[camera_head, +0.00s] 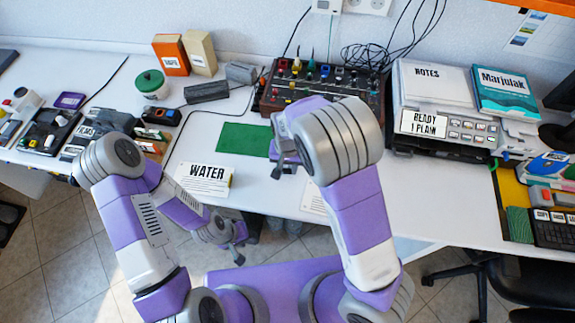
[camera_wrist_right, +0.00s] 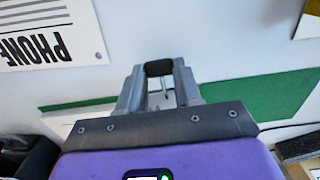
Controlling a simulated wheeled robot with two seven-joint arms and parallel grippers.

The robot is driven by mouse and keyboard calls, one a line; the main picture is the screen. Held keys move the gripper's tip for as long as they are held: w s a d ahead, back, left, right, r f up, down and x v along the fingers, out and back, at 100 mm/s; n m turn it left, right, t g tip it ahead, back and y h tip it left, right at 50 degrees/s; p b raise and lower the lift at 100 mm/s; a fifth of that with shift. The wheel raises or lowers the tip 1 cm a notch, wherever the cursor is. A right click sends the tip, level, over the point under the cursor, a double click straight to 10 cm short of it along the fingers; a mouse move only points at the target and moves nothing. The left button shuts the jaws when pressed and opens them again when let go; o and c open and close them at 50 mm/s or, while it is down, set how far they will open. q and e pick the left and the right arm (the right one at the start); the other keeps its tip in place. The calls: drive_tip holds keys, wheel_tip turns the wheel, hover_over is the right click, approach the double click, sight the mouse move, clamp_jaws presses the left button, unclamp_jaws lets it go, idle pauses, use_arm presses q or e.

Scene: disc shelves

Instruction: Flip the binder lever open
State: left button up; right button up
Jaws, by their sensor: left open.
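I cannot make out a binder or its lever for certain in either view. My right gripper (camera_head: 283,168) is above the white desk, by the right end of the green mat, and my own arm partly hides it. In the right wrist view its grey fingers (camera_wrist_right: 159,82) converge around a small black piece (camera_wrist_right: 158,68) with a thin metal rod below it. I cannot tell whether that piece is held or is part of the fingertips. My left gripper (camera_head: 238,246) is open and empty, low in front of the desk edge.
The green mat (camera_head: 240,138) lies mid-desk, with a WATER card (camera_head: 203,181) in front. A PHONE sheet (camera_wrist_right: 45,30) shows in the wrist view. A control box with knobs (camera_head: 318,90) stands behind, and a printer (camera_head: 445,125) to the right. Several devices crowd the left.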

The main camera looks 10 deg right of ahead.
sight(288, 168)
clamp_jaws()
drive_tip(key=shift+w+d+r+g+p, duration=0.15)
drive_tip(key=shift+r+g+p, duration=0.25)
drive_tip(key=shift+p, duration=0.45)
drive_tip(key=w+r+g+y+p, duration=0.1)
drive_tip(key=g+p, duration=0.1)
drive_tip(key=p, duration=0.2)
drive_tip(key=shift+w+d+r+g, duration=0.1)
drive_tip(key=shift+w+g, duration=0.05)
drive_tip(key=shift+g, duration=0.15)
drive_tip(key=shift+w+r+g+p, duration=0.15)
drive_tip(key=shift+w+g+p, duration=0.15)
drive_tip(key=shift+g+p, duration=0.35)
drive_tip(key=shift+w+d+r+g+y+p, duration=0.2)
drive_tip(key=shift+w+g+y+p, duration=0.25)
drive_tip(key=shift+g, duration=0.6)
drive_tip(key=shift+w, duration=0.1)
drive_tip(key=o, duration=0.7)
unclamp_jaws()
drive_tip(key=shift+c, duration=0.2)
